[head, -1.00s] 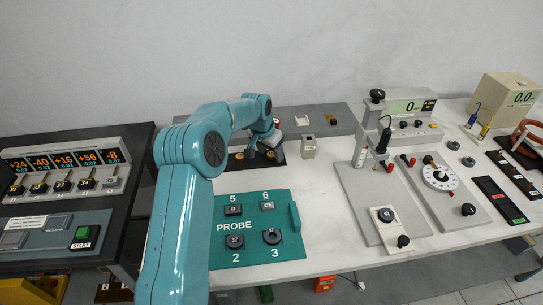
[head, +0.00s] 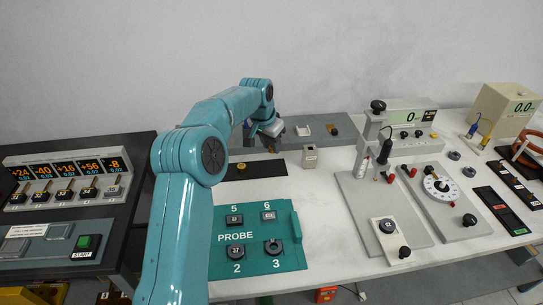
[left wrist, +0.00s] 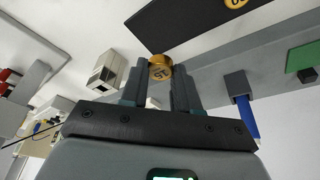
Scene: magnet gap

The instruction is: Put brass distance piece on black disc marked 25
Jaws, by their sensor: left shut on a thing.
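My left gripper (head: 270,130) is raised behind the black mat (head: 262,171) in the head view. In the left wrist view its fingers (left wrist: 160,74) are shut on a round brass distance piece (left wrist: 160,67) with a dark mark on its face. The held piece cannot be made out in the head view. Another brass piece (head: 241,166) lies on the mat. My right gripper is out of view.
A small pale box (head: 310,157) stands right of the mat. A grey stand (head: 385,190) and a dial unit (head: 440,188) fill the right side. A display panel (head: 65,175) stands at left. White table between board and stand is clear.

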